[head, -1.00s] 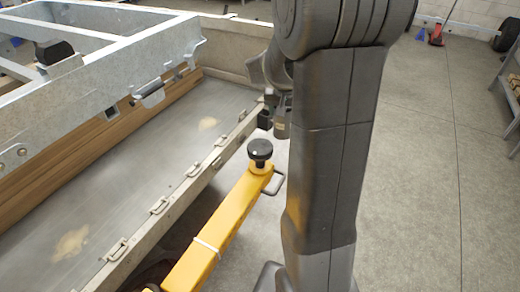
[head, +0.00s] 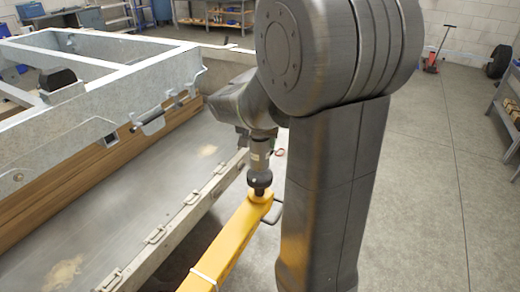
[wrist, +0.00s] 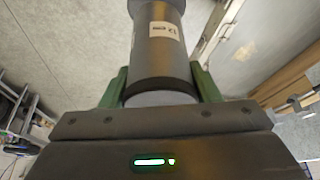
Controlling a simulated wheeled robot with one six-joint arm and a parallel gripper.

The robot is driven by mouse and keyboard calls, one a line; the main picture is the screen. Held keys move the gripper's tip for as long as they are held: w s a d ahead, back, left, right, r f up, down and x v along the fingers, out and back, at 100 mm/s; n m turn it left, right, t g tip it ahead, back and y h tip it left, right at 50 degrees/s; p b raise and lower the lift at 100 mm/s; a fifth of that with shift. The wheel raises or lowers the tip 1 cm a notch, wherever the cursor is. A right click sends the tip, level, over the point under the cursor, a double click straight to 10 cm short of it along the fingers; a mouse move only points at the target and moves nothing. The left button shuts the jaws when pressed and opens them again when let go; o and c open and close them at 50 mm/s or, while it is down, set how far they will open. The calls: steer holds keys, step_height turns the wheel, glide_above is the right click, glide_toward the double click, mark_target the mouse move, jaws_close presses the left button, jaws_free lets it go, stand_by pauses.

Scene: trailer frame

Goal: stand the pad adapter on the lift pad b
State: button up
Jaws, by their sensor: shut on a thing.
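The pad adapter (wrist: 160,60) is a dark grey cylinder with a white label reading "12 cm" in the wrist view. My gripper (wrist: 160,82) is shut on it, with green fingers on both sides. In the head view the adapter (head: 258,156) hangs upright below my gripper, directly over the lift pad b (head: 260,180). The pad is a black round head at the end of the yellow lift arm (head: 232,235). The adapter's lower end and the pad look in line and meet in the picture; I cannot tell whether they touch. The wrist view hides the contact.
The galvanised trailer frame (head: 180,75) and its side rail (head: 180,222) with several loop handles lie left of the lift arm. A wire loop (head: 275,212) sticks out beside the pad. Open floor (head: 440,200) lies right; a shelf (head: 500,110) stands farther right.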

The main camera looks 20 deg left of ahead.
steer(key=shift+f, duration=1.4)
steer(key=shift+f, duration=0.15)
steer(key=o, duration=1.7)
steer(key=v, duration=1.2)
steer(key=shift+w, duration=0.1)
steer(key=x, duration=1.2)
steer(key=shift+f, duration=0.1)
steer(key=shift+r, duration=1)
